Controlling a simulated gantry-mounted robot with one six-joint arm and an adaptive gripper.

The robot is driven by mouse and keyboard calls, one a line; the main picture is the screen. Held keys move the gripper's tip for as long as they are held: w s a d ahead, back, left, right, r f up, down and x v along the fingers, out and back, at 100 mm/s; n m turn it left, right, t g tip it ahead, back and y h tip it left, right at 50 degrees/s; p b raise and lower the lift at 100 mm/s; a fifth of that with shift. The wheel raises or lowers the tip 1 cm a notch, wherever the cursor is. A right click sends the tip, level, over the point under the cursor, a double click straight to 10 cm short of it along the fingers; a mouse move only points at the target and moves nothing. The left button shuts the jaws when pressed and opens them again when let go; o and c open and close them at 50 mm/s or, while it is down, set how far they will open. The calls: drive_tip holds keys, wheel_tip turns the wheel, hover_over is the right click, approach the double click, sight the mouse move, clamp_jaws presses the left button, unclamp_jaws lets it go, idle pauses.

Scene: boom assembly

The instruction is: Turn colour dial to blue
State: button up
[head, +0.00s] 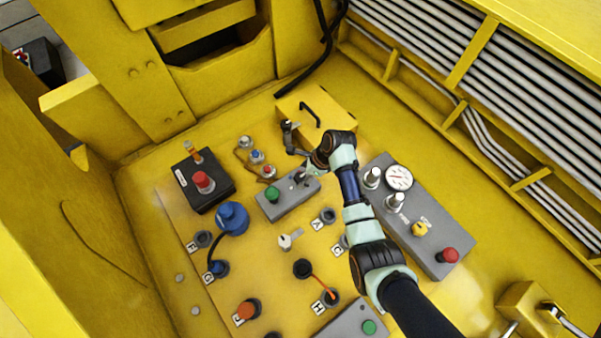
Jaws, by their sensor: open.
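I cannot tell for certain which control is the colour dial. A white-topped knob (245,141), a blue-topped one (257,156) and a red-topped one (269,171) stand in a short row on the yellow panel, left of my gripper. My gripper (289,140) is open, above the panel between the row of knobs and the yellow box with a black handle (312,113). No object shows between its fingers. My wrist hides part of the panel beneath it.
A grey box with a green button (272,195) lies just below my gripper. A black box with a red button (204,183) and a blue cylinder (232,216) stand left. A grey gauge console (405,205) is right of my arm. Sockets and cables crowd the lower panel.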

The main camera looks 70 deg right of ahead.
sight(300, 179)
drive_tip(key=shift+x, duration=1.15)
drive_tip(key=c, duration=1.1)
drive_tip(key=shift+c, duration=0.2)
